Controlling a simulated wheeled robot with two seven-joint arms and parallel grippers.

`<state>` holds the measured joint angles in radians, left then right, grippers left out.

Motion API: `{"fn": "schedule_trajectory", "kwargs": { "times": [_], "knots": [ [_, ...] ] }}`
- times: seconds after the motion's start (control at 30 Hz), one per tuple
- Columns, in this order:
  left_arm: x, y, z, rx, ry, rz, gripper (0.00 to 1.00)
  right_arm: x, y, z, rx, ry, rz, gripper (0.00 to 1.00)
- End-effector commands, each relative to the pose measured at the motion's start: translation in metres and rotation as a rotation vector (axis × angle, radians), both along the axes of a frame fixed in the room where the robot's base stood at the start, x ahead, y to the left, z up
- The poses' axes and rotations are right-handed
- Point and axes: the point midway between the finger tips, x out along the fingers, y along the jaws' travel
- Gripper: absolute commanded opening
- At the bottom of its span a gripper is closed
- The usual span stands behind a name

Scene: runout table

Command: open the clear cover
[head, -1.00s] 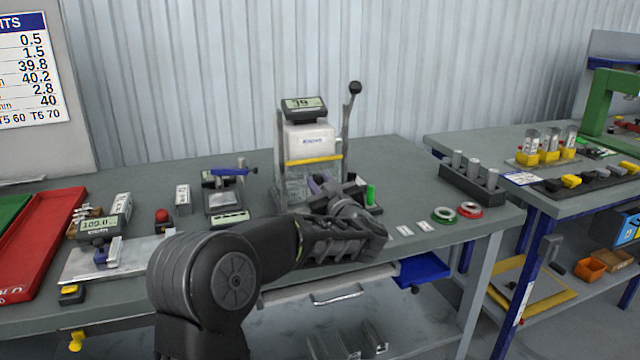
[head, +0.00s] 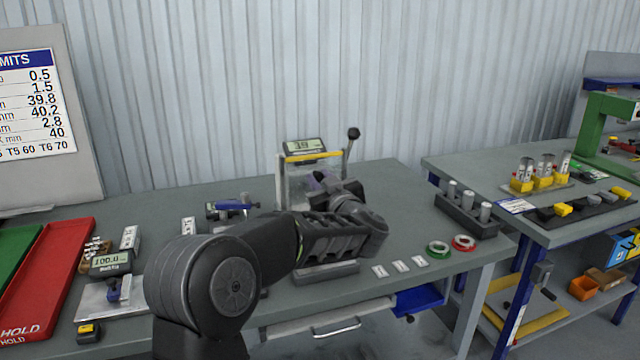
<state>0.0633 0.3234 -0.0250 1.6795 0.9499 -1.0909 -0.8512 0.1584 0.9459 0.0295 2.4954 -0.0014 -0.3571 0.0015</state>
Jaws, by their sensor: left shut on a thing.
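The clear cover (head: 298,188) is on the front of the bench press tester, with a yellow bar (head: 313,157) along its top edge. The bar sits high, just under the tester's display (head: 304,146). My left gripper (head: 326,184) is in front of the panel, shut on the cover; the exact grip point is hard to see among the dark fingers. My left wrist and forearm hide the lower part of the tester. My right gripper is not in view.
A black-knobbed lever (head: 352,136) rises at the tester's right. Green (head: 438,248) and red (head: 463,243) rings and several white tags lie right of my wrist. A scale (head: 110,262) and a red tray (head: 45,275) are on the left.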

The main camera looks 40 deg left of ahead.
Motion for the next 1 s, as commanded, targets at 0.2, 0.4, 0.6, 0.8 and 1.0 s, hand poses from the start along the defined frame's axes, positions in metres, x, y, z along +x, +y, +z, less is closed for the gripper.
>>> {"fn": "schedule_trajectory", "kwargs": {
  "times": [0.2,0.4,0.6,0.8,1.0],
  "knots": [
    [0.0001,-0.0003,0.0086,0.001,-0.001,0.000,0.00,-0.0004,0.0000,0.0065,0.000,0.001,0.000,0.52],
    [0.0000,-0.0002,0.0079,0.001,-0.001,0.000,0.24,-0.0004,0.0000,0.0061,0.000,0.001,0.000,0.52],
    [-0.0001,-0.0002,0.0078,0.001,-0.001,0.000,0.41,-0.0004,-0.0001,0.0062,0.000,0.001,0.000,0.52],
    [-0.0001,-0.0001,0.0077,0.001,-0.001,0.000,0.45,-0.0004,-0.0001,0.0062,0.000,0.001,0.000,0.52],
    [-0.0022,-0.0037,0.0073,0.000,0.000,0.000,0.45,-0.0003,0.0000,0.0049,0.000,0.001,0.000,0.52]
  ]
}}
